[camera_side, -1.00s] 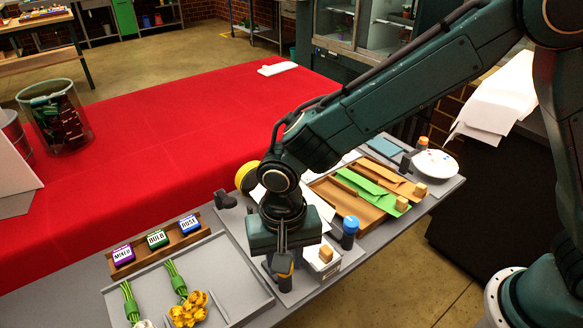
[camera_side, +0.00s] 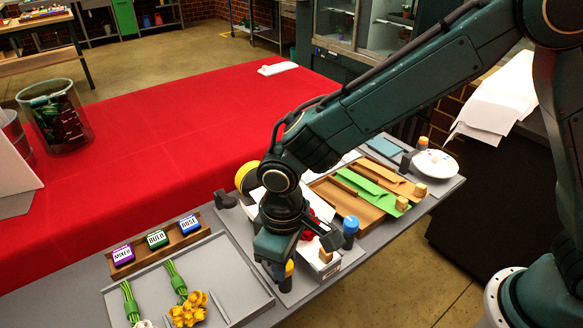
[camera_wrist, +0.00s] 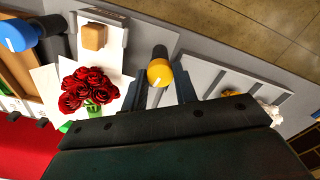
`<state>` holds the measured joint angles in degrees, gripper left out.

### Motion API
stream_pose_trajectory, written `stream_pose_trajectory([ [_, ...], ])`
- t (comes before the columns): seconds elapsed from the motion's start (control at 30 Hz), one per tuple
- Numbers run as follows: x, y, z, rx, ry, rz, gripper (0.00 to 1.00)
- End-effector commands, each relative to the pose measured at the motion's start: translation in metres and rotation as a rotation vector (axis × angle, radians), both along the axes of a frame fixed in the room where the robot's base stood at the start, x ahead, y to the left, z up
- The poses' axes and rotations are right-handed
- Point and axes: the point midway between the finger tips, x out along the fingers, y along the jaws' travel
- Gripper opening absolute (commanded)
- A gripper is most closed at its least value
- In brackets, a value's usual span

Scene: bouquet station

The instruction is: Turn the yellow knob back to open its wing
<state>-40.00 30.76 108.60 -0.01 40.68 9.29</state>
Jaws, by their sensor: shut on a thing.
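The yellow knob (camera_wrist: 159,73) sits on a dark post, between the two fingers of my gripper (camera_wrist: 163,88) in the wrist view. My gripper is shut on the knob. In the side view the knob (camera_side: 289,267) shows at the right side of my gripper (camera_side: 284,276), at the near edge of the station. A white line marks the knob's top. A bouquet of red roses (camera_wrist: 88,90) with a green band lies on white paper beside my gripper. My wrist hides most of the roses in the side view, and I cannot tell how the wing stands.
A blue knob (camera_side: 350,226) stands to the right, and a wooden block (camera_side: 326,256) is on the white box between. A tray with flower bundles (camera_side: 187,309) lies to the left, below a rack of labelled blocks (camera_side: 157,239).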

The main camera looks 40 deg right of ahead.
Motion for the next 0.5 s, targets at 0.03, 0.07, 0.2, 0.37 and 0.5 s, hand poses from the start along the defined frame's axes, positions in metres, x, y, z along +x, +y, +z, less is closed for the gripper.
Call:
stream_pose_trajectory([
  [0.03,0.0007,0.0003,0.0009,0.002,-0.003,0.038,0.06],
  [0.07,0.0007,0.0003,0.0009,0.002,-0.003,0.061,0.06],
  [0.2,0.0007,0.0003,0.0009,0.002,-0.003,0.154,0.06],
  [0.37,0.0007,0.0004,0.0009,0.002,-0.002,0.223,0.06],
  [0.5,0.0008,0.0005,0.0010,0.002,-0.002,0.254,0.06],
])
